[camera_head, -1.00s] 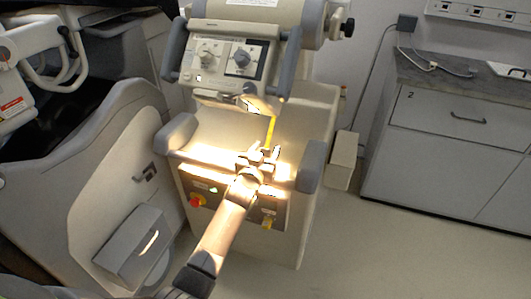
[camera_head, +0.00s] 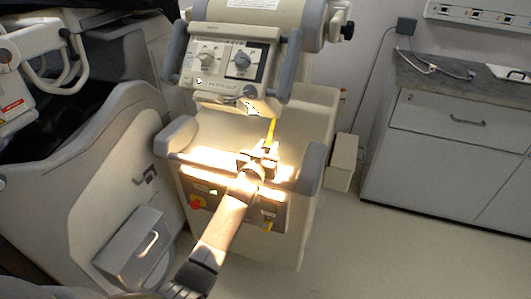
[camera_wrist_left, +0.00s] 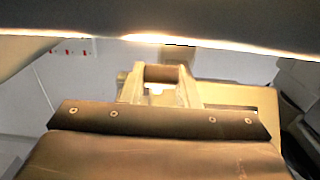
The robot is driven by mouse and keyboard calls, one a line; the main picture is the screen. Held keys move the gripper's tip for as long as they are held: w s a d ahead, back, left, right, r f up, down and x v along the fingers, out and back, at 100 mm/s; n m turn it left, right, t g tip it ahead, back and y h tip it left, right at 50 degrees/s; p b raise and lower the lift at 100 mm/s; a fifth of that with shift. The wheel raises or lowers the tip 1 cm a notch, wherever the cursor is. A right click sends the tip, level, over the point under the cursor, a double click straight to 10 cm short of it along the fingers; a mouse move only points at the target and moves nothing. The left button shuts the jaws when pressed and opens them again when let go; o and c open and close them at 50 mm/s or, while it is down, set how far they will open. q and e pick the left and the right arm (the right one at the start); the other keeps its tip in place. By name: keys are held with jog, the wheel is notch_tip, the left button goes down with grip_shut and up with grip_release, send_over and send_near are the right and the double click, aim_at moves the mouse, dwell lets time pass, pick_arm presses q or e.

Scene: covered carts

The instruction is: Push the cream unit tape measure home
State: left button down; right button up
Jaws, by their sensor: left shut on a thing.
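The cream unit (camera_head: 312,120) stands in the middle of the head view, with a control panel (camera_head: 228,60) on its upper part. The yellow tape measure (camera_head: 270,132) hangs below the panel's lower right, down to my left gripper (camera_head: 262,153). My left gripper is shut at the tape's lower end, over the brightly lit ledge; its jaws hide that end. In the left wrist view its fingers (camera_wrist_left: 160,78) point away, with a brownish strip between them; I cannot tell if this is the tape. My right gripper is not in view.
Grey padded handles (camera_head: 311,168) flank the ledge. A red knob (camera_head: 197,203) sits on the front below it. A small cream box (camera_head: 343,162) is at the unit's right, and a drawer cabinet (camera_head: 450,150) beyond. Floor (camera_head: 400,255) is clear at lower right.

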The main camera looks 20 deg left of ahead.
pick_arm(q)
jog(key=w+r, duration=0.2)
jog(key=shift+w+r, duration=0.25)
jog(key=shift+r, duration=0.1)
jog(key=c, duration=1.1)
grip_release()
jog(key=shift+s+f, duration=0.1)
